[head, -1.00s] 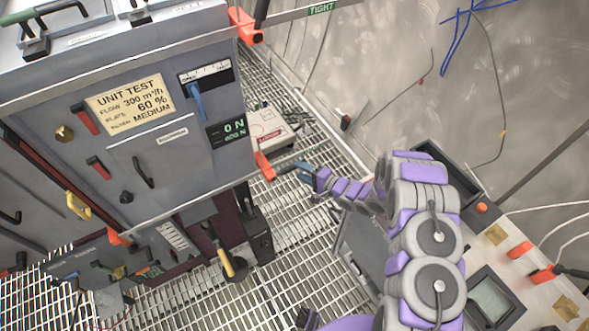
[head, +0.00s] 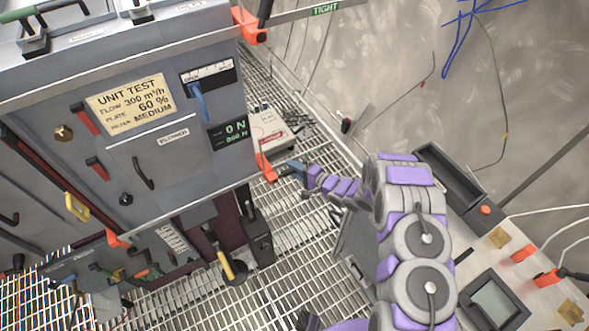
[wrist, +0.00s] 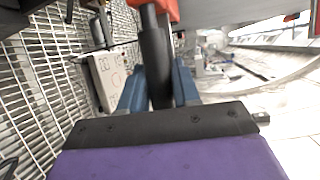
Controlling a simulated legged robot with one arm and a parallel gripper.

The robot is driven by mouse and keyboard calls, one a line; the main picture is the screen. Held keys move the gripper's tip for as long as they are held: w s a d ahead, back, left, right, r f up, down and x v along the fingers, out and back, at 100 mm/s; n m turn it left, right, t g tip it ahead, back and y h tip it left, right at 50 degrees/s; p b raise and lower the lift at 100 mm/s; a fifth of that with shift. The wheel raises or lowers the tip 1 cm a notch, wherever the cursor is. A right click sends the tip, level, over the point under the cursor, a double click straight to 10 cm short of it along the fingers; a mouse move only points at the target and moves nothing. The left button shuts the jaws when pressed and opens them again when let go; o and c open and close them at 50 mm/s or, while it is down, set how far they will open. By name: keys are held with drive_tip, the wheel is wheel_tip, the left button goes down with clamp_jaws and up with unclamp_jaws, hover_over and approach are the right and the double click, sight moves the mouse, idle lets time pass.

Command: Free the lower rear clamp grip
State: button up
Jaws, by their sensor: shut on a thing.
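The lower rear clamp (head: 265,168) is an orange-red bracket at the lower right corner of the grey test unit (head: 160,150). Its black grip (wrist: 155,60) sticks out to the right, and in the wrist view it runs down from the orange part (wrist: 165,10). My gripper (head: 291,168) is at this grip in the head view. In the wrist view its two blue fingers (wrist: 158,80) stand on either side of the grip and are shut on it. The grip's lower end is hidden behind the dark palm edge.
A white box (head: 270,128) lies on the grating behind. A yellow-handled lever (head: 228,268) is below the unit. A console (head: 490,300) stands at the right.

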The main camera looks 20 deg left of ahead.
sight(290, 170)
drive_tip(key=shift+s+f, duration=0.1)
drive_tip(key=shift+f, duration=0.05)
clamp_jaws()
drive_tip(key=shift+d+p, duration=0.1)
drive_tip(key=shift+p, duration=0.25)
drive_tip(key=r+n+p, duration=0.1)
drive_tip(key=r+n+h+p, duration=0.1)
drive_tip(key=p, duration=0.1)
drive_tip(key=r+n+p, duration=0.1)
drive_tip(key=shift+s+a+r+h+p, duration=0.15)
drive_tip(key=shift+s+a+h+p, duration=0.1)
drive_tip(key=shift+h+p, duration=0.15)
drive_tip(key=r+n+p, duration=0.1)
drive_tip(key=s+r+n+t+h+p, duration=0.1)
drive_tip(key=shift+a+h+p, duration=0.3)
drive_tip(key=shift+a+p, duration=0.1)
drive_tip(key=s+r+n+t, duration=0.1)
drive_tip(key=a+r+n+h+p, duration=0.1)
drive_tip(key=n, duration=0.1)
drive_tip(key=shift+s+a+t, duration=0.25)
drive_tip(key=shift+s+t, duration=0.15)
drive_tip(key=shift+s+a+r+n+t+h, duration=0.2)
drive_tip(key=shift+s+a+n+t+h, duration=0.2)
drive_tip(key=shift+s+n+t+h, duration=0.25)
